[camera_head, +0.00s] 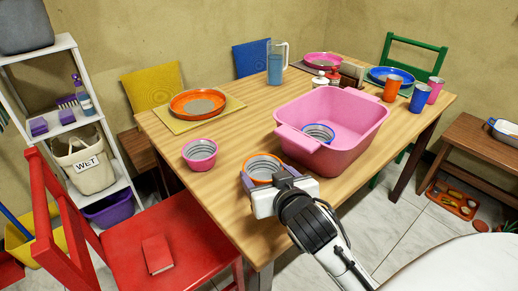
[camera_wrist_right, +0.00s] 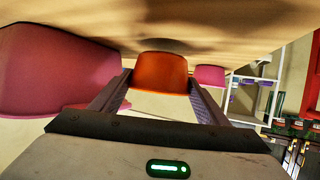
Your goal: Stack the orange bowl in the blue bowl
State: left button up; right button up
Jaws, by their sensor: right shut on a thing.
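The orange bowl (camera_head: 262,167), grey inside, is near the front edge of the table. My right gripper (camera_head: 267,179) is shut on it, with a finger on each side; the wrist view also shows the orange bowl (camera_wrist_right: 160,72) between the fingers. I cannot tell whether the bowl touches the table. The blue bowl (camera_head: 319,132), blue-rimmed with a grey inside, is in the pink tub, behind and to the right of the orange bowl. The tub's near wall hides its lower part. My left gripper is not in view.
The pink tub (camera_head: 335,160) has high walls and stands close to my right gripper. A pink bowl (camera_head: 200,153) stands to the left. An orange plate (camera_head: 198,104), a pitcher (camera_head: 276,65) and several cups are farther back. A red chair (camera_head: 170,240) is at the front left.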

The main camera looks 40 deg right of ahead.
jog(key=w+d, duration=0.1)
jog(key=w, duration=0.4)
jog(key=w+d, duration=0.1)
jog(key=w, duration=0.2)
jog(key=shift+w+d, duration=0.1)
jog(key=shift+d, duration=0.25)
jog(key=w, duration=0.1)
jog(key=w+d, duration=0.1)
jog(key=shift+w+b, duration=0.3)
jog(key=shift+b, duration=0.05)
jog(key=shift+a+f, duration=0.1)
jog(key=shift+f, duration=0.6)
jog(key=shift+f, duration=0.2)
jog(key=o, duration=1)
jog(key=shift+s, duration=0.1)
jog(key=shift+o, duration=0.2)
